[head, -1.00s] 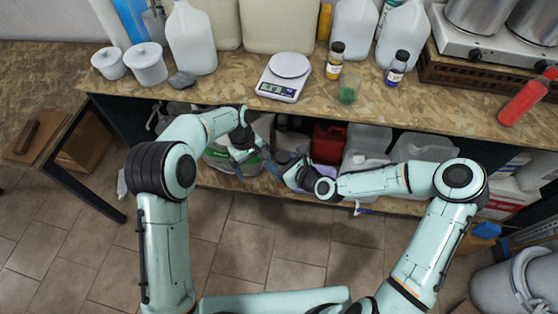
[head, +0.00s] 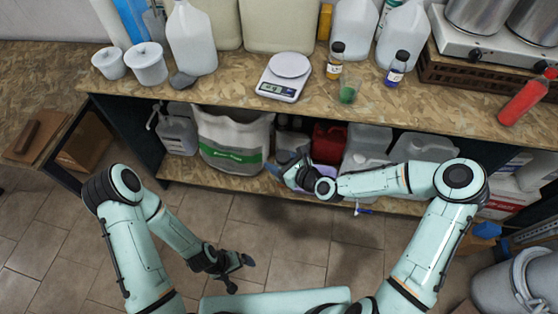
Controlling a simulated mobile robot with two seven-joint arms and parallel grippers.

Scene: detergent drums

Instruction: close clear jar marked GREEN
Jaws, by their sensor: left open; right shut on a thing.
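A small clear jar with green in it (head: 347,92) stands on the worktop, right of the scale. No dark cap shows on it, unlike the two bottles near it, and its marking is too small to read. My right gripper (head: 279,168) is at the lower shelf, below and left of the jar. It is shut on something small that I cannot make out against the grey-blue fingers. My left gripper (head: 241,274) is open and empty, low over the tiled floor, well away from the worktop.
A scale (head: 285,85) stands left. White jugs are behind. The worktop's front strip is clear.

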